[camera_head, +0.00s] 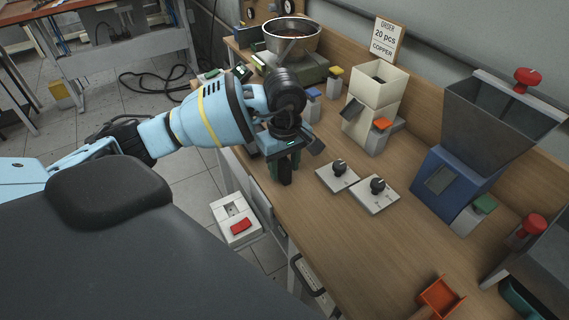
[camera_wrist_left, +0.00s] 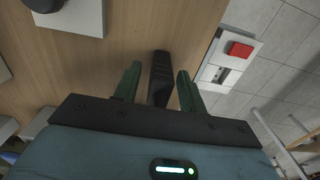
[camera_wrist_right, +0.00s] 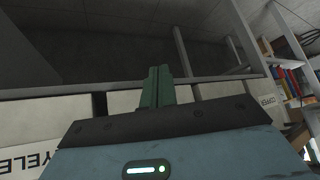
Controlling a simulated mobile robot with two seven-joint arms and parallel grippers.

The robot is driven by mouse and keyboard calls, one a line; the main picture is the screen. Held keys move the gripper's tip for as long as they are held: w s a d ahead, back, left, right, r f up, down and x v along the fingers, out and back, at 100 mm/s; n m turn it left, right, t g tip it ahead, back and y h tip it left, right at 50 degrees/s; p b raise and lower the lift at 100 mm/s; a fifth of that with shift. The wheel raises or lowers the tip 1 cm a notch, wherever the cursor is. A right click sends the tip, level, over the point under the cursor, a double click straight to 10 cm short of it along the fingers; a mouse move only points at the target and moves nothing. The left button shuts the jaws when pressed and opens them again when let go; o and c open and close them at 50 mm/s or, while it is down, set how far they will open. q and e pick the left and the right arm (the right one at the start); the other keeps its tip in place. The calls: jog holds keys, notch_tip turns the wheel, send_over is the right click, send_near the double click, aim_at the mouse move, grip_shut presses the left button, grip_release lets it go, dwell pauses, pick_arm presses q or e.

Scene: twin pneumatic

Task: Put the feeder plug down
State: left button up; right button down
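The black feeder plug (camera_head: 286,174) is at the bench's left edge, under my left gripper (camera_head: 284,160). In the left wrist view the plug (camera_wrist_left: 161,78) lies between the two green fingers of my left gripper (camera_wrist_left: 158,85). A narrow gap shows on each side of it, so the fingers look open around it. Whether the plug's lower end touches the bench top is hard to tell. My right gripper (camera_wrist_right: 157,87) shows only in the right wrist view, with its fingers together and nothing visible between them.
A white socket box with a red switch (camera_head: 240,225) is beside the bench's left edge. Two dial plates (camera_head: 374,198) lie on the wooden bench (camera_head: 330,235). A cream hopper (camera_head: 374,105), a blue hopper (camera_head: 452,180) and a metal bowl (camera_head: 291,38) stand farther right and back. The front bench top is mostly clear.

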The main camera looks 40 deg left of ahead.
aim_at(285, 159)
pick_arm(q)
notch_tip(285, 159, up, 12)
jog(key=shift+r, duration=0.2)
dwell(0.5)
